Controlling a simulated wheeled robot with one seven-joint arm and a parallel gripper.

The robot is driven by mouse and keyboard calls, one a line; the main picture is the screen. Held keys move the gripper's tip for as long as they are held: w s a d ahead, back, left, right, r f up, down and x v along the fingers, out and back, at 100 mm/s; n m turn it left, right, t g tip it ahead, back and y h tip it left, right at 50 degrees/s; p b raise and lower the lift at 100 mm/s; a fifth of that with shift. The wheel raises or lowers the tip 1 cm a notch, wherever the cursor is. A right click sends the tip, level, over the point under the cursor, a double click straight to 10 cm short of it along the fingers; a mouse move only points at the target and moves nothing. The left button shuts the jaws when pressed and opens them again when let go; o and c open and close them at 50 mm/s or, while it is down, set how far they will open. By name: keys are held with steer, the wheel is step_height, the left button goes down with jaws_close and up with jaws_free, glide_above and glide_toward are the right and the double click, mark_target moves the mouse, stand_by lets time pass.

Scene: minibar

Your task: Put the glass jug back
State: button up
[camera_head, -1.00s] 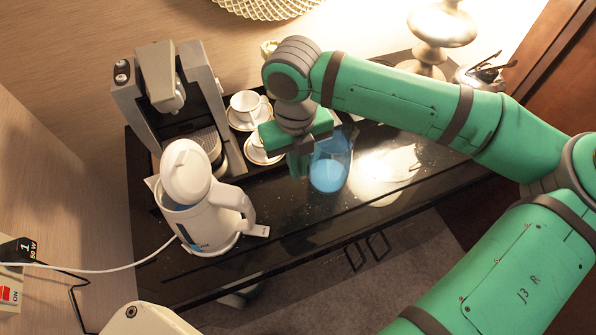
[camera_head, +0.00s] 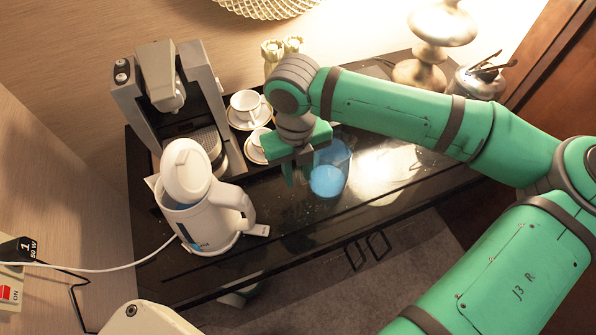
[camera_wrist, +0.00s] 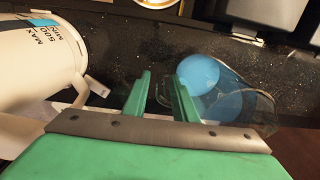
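The glass jug (camera_head: 333,160), clear with blue liquid in its bottom, stands on the black counter just right of my gripper (camera_head: 297,174). In the wrist view, the jug (camera_wrist: 232,103) lies to the right of and beyond my fingertips. In that view my gripper (camera_wrist: 160,85) has its two green fingers apart, with a visible gap. The right finger overlaps the jug's left side. I cannot tell whether part of the jug's handle lies between the fingers or whether they touch it.
A white kettle (camera_head: 200,222) stands left of my gripper, also close by in the wrist view (camera_wrist: 38,60). A coffee machine (camera_head: 160,75) and white cups on saucers (camera_head: 246,103) stand behind. A lamp base (camera_head: 420,75) stands at back right. The counter's front strip (camera_head: 290,235) is clear.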

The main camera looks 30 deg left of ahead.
step_height(320, 180, up, 12)
steer(key=shift+s+a+r, duration=0.1)
steer(key=shift+s+r, duration=0.05)
stand_by(0.3)
stand_by(0.4)
